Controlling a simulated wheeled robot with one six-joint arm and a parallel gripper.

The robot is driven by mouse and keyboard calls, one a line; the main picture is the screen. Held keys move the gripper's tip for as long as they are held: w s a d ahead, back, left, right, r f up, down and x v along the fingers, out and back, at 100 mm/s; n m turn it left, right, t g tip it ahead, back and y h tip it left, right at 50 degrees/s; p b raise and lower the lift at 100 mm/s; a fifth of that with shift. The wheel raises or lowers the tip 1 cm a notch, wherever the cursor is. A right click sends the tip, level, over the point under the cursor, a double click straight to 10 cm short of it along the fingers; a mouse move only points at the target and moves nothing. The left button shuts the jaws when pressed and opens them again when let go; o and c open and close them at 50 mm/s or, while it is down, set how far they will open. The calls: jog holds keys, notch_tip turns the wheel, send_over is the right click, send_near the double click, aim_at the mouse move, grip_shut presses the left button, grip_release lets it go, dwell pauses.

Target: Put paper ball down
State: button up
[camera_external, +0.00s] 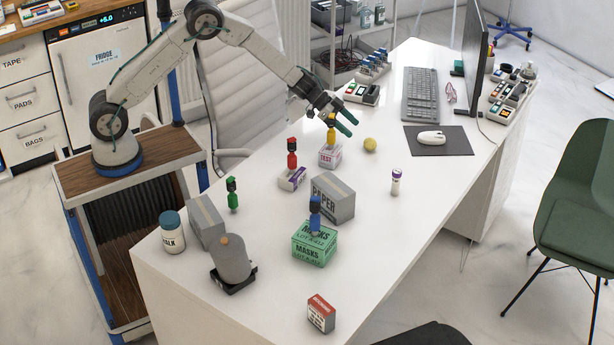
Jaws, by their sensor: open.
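A small yellow ball (370,145), which looks like the paper ball, rests on the white desk (420,187). My gripper (350,124) is open and empty, just up and left of the ball in the picture. Its dark fingers with green tips point toward the right, apart from the ball. No other view shows the gap between fingers and ball.
A white TEST box (330,156) with a yellow bottle-like piece (331,130) stands close below the gripper. A PAPER box (332,199), a white-purple vial (396,182) and a mouse pad (456,142) are nearby. The desk right of the vial is clear.

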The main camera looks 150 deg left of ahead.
aim_at(368, 139)
jog(key=a+g+h, duration=0.1)
jog(key=w+a+f+g+h, duration=0.1)
jog(key=a+g, duration=0.1)
jog(key=a+g+h, duration=0.1)
jog(key=a+g, duration=0.1)
jog(key=shift+w+a+f+n, duration=0.15)
jog(key=shift+w+n, duration=0.15)
jog(key=shift+w, duration=0.1)
jog(key=x, duration=0.5)
jog(key=shift+w+d+f, duration=0.15)
jog(key=shift+d+f, duration=0.1)
jog(key=shift+f, duration=0.05)
jog(key=c, duration=1.1)
jog(key=shift+r, duration=0.15)
jog(key=shift+c, duration=0.2)
